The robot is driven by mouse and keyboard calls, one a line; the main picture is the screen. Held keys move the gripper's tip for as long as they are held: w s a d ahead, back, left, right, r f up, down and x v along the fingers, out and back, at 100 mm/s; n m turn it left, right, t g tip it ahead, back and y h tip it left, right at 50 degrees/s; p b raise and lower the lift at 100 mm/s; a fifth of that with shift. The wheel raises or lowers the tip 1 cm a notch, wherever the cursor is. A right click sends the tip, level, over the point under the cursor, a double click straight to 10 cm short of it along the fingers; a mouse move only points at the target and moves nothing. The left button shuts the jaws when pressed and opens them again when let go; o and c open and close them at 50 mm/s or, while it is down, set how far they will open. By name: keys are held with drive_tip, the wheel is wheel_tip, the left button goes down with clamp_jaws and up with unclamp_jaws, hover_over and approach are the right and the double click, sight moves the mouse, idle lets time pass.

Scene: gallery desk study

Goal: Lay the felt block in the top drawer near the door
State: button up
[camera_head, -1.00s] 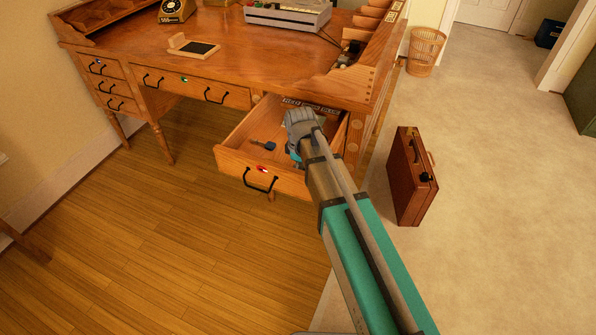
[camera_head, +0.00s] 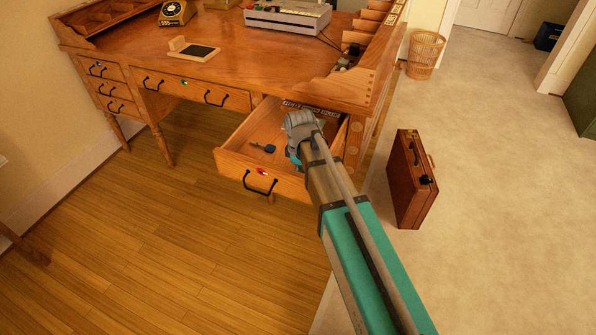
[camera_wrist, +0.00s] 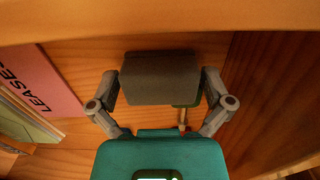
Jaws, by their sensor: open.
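The open drawer (camera_head: 240,166) of the wooden desk sticks out at the desk's right end, with a black handle and a red light on its front. My gripper (camera_head: 294,155) reaches into the right part of this drawer. In the wrist view a dark grey block (camera_wrist: 160,78), which looks like the felt block, lies between the fingers of my open gripper. I cannot tell whether a finger touches it. In the head view my gripper and arm hide the block.
A small dark blue item (camera_head: 263,147) lies in the drawer's left part. A pink folder marked LEASES (camera_wrist: 45,82) is left in the wrist view, and a green item (camera_wrist: 185,104) shows below the block. A brown briefcase (camera_head: 411,180) stands on the floor to the right.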

sight(300, 169)
drive_tip(key=shift+r, duration=0.2)
wheel_tip(300, 169, up, 12)
drive_tip(key=p, duration=1.2)
idle(0.7)
drive_tip(key=s+d+m, duration=0.6)
drive_tip(key=d+m, duration=0.1)
drive_tip(key=d, duration=0.3)
drive_tip(key=s+d+m, duration=0.6)
drive_tip(key=d+m, duration=0.1)
drive_tip(key=d, duration=0.3)
idle(0.5)
